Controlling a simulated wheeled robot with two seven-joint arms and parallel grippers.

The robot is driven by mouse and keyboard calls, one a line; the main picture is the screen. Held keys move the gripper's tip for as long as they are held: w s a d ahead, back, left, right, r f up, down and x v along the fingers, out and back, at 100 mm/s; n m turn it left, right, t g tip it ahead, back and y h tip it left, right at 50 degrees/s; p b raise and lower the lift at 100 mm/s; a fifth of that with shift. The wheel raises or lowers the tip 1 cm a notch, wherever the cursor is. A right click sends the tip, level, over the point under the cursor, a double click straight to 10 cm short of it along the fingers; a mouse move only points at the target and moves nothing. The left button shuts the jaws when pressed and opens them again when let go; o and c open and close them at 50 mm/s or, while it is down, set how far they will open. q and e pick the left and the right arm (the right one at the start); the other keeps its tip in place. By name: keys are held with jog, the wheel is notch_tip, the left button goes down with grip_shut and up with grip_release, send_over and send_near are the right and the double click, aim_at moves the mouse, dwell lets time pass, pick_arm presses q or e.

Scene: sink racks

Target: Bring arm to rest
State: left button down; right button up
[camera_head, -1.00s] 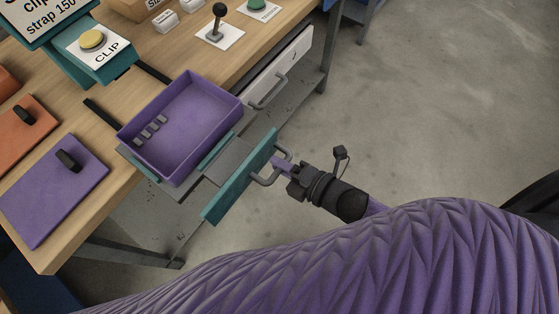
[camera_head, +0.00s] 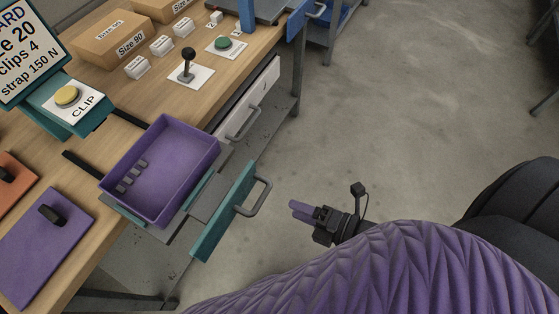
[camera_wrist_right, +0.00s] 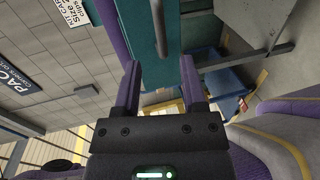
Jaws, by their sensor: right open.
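My right gripper (camera_head: 300,210) is open and empty, its purple fingers in the air over the floor. It is apart from the grey handle (camera_head: 256,196) on the teal drawer front (camera_head: 222,222), to the right of it. In the right wrist view, the two purple fingers (camera_wrist_right: 160,78) stand apart, with nothing held between them. A teal panel and a grey bar show just beyond the tips. My purple-sleeved right arm (camera_head: 400,270) fills the bottom right of the head view. My left gripper is not in view.
The teal drawer is pulled out from the wooden bench (camera_head: 120,85). A purple tray (camera_head: 175,165) with several small grey clips sits above it. A white drawer (camera_head: 255,110) with a handle is beside it. Bare floor (camera_head: 400,120) lies open to the right.

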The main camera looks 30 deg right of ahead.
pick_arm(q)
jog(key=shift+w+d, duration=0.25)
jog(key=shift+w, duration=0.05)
pick_arm(e)
jog(key=shift+s+d, duration=0.2)
jog(key=shift+s, duration=0.1)
